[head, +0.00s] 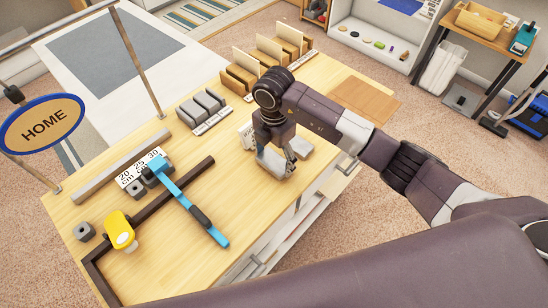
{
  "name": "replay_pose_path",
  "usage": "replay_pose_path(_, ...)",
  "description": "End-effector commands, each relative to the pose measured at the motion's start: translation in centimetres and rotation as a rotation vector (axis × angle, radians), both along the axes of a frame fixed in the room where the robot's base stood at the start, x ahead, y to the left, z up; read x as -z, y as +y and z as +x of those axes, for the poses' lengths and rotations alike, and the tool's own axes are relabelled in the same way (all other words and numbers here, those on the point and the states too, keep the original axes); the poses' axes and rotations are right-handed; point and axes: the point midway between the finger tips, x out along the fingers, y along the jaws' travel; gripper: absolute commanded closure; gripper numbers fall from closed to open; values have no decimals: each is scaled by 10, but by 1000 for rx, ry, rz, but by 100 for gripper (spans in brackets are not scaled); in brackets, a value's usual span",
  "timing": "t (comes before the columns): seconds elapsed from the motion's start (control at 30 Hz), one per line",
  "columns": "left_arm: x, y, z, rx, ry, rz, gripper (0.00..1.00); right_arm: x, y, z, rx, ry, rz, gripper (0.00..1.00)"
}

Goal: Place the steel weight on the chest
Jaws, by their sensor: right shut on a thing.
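My right gripper (277,163) is low over the right part of a wooden worktop (215,165). It is shut on a light grey block, apparently the steel weight (271,165). The fingers hide part of the block, and I cannot tell whether it touches the worktop. No separate chest stands out clearly. The worktop sits on a pale unit (262,248) with drawer-like fronts. My left gripper is not in view.
A grey block (302,147) is right beside the gripper. Grey slotted holders (201,107) and wooden holders with sheets (268,62) stand behind. A brown panel (365,98) is clear.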

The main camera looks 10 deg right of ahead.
Motion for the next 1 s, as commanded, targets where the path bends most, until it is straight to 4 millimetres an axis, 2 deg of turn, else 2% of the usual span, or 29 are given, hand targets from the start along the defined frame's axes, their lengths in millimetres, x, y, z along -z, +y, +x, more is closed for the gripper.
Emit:
replay_pose_path(0.13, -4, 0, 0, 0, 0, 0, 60, 9, 0, 1, 0, -3, 2, 86)
replay_pose_path(0.5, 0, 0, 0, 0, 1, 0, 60, 13, 1, 1, -1, -5, 2, 86)
replay_pose_path(0.53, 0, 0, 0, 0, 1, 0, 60, 15, 0, 0, -1, -1, 0, 27)
replay_pose_path(0.7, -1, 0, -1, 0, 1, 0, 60, 14, 0, 0, -1, -1, 1, 11)
replay_pose_path(1.0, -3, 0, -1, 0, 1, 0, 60, 11, 0, 0, 0, -1, 1, 11)
